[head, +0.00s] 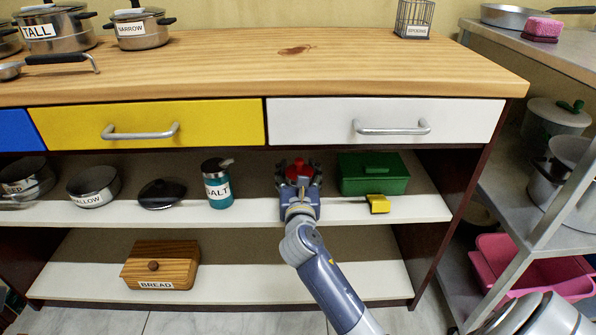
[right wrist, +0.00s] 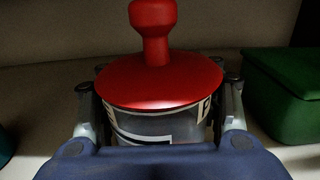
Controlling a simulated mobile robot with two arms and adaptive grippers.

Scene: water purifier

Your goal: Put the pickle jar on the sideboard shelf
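The pickle jar is a clear jar with a red lid and red knob (right wrist: 150,85) and a partly visible label. In the head view its red top (head: 299,170) shows at the upper open shelf (head: 250,211) of the sideboard, between the salt jar and a green box. My right gripper (head: 299,178) reaches in from the front with its fingers on both sides of the jar. The right wrist view shows the fingers (right wrist: 160,105) close to the jar's sides; whether they press on it is unclear. The jar's base is hidden. My left gripper is not in view.
A salt jar (head: 217,184) stands left of the gripper. The green box (head: 373,174) and a yellow object (head: 378,204) are close on the right. The white drawer (head: 385,112) is shut above. A wooden bread box (head: 160,265) sits on the lower shelf.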

